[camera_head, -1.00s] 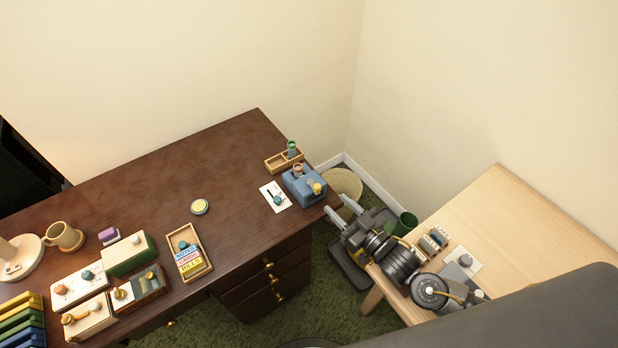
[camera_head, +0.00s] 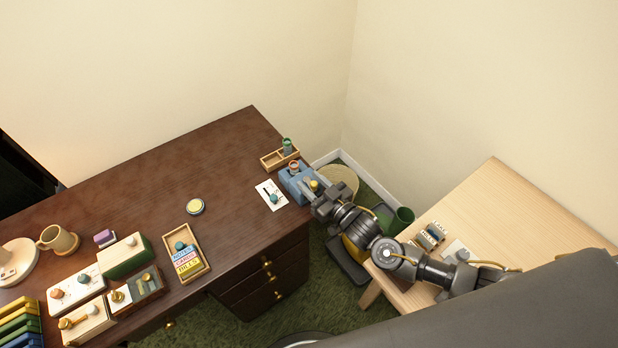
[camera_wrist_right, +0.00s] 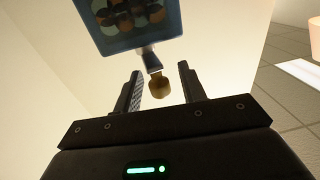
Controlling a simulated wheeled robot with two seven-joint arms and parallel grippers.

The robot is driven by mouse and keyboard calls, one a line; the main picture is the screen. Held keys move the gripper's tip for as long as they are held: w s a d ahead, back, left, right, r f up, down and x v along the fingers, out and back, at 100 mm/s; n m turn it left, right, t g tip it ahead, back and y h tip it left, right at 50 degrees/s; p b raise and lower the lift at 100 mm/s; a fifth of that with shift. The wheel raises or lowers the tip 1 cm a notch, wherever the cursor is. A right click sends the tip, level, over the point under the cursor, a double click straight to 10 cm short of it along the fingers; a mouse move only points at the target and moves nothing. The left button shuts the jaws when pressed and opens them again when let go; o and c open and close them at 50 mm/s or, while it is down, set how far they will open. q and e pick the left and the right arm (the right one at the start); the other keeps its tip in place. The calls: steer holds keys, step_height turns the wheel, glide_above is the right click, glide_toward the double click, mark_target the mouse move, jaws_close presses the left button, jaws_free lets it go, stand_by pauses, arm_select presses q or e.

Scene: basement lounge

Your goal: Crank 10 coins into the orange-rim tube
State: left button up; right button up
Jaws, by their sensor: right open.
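The blue coin machine (camera_head: 289,184) stands at the right end of the dark desk. The orange-rim tube (camera_head: 294,165) stands upright on it; its fill cannot be told. The crank's yellow knob (camera_head: 314,184) sticks out on the machine's near right side. My right gripper (camera_head: 310,190) is open at the crank. In the wrist view the knob (camera_wrist_right: 159,87) lies between the fingers of my right gripper (camera_wrist_right: 159,76), with a gap on each side. The machine's dark window (camera_wrist_right: 130,14) there shows several round coloured discs. My left gripper is out of view.
A wooden tray (camera_head: 269,164) with a green-rim tube (camera_head: 287,146) sits behind the machine. A white card with a knob (camera_head: 272,197) lies left of it. Boxes and a mug (camera_head: 58,240) crowd the desk's left. A light wood table (camera_head: 480,225) stands at right.

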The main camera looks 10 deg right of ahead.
steer(key=shift+w+a, duration=0.35)
steer(key=shift+w, duration=0.3)
jaws_close()
